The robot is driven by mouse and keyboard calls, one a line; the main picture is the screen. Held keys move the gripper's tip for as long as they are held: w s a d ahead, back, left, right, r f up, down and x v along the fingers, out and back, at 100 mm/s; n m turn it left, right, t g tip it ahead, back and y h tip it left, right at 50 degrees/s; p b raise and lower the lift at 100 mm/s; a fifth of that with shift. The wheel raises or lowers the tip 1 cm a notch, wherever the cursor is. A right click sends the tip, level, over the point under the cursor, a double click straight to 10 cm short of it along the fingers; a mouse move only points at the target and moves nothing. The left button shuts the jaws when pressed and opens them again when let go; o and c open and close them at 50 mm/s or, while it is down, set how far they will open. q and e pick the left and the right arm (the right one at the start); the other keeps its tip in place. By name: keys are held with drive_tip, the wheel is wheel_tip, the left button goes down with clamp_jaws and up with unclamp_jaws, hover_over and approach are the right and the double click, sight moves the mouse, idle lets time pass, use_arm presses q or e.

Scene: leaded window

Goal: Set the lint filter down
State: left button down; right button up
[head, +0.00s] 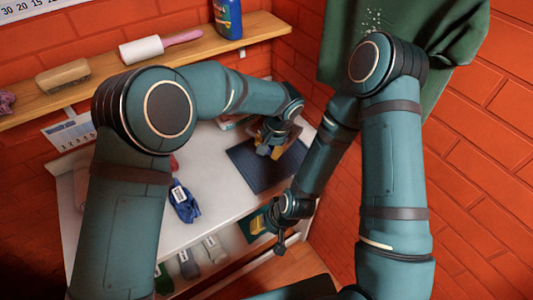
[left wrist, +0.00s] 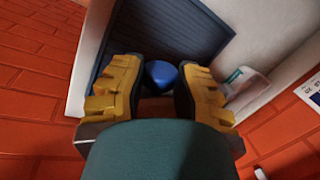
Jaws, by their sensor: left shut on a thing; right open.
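My left gripper (head: 270,144) is over the dark blue ribbed mat (head: 250,170) on the white counter. In the left wrist view, the yellow-padded fingers of my left gripper (left wrist: 158,90) are shut on a rounded blue thing (left wrist: 160,73), which seems to be the lint filter; only a small part of it shows. The ribbed mat (left wrist: 150,30) lies beyond it; whether they touch I cannot tell. My right gripper (head: 270,232) is open and empty in front of the counter's edge, below the top.
A blue cloth with a white tag (head: 183,203) lies on the counter (head: 222,190). Several rolled items (head: 215,249) lie underneath. A wooden shelf (head: 110,75) holds a roller (head: 142,50), a brush (head: 63,77) and a blue bottle (head: 228,18). A green cloth (head: 450,50) hangs at right.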

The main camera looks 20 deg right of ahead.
use_arm(q)
hover_over(267, 171)
drive_tip(key=f, duration=0.4)
drive_tip(key=shift+s+d+f, duration=0.25)
drive_tip(key=shift+s+f, duration=0.05)
drive_tip(key=shift+s, duration=0.05)
drive_tip(key=shift+s+d+x, duration=0.15)
drive_tip(key=shift+x, duration=0.95)
drive_tip(key=shift+s+d+x, duration=0.15)
drive_tip(key=shift+x, duration=0.95)
drive_tip(key=shift+f, duration=0.15)
drive_tip(key=shift+f, duration=0.1)
drive_tip(key=c, duration=0.8)
unclamp_jaws()
drive_tip(key=v, duration=1.2)
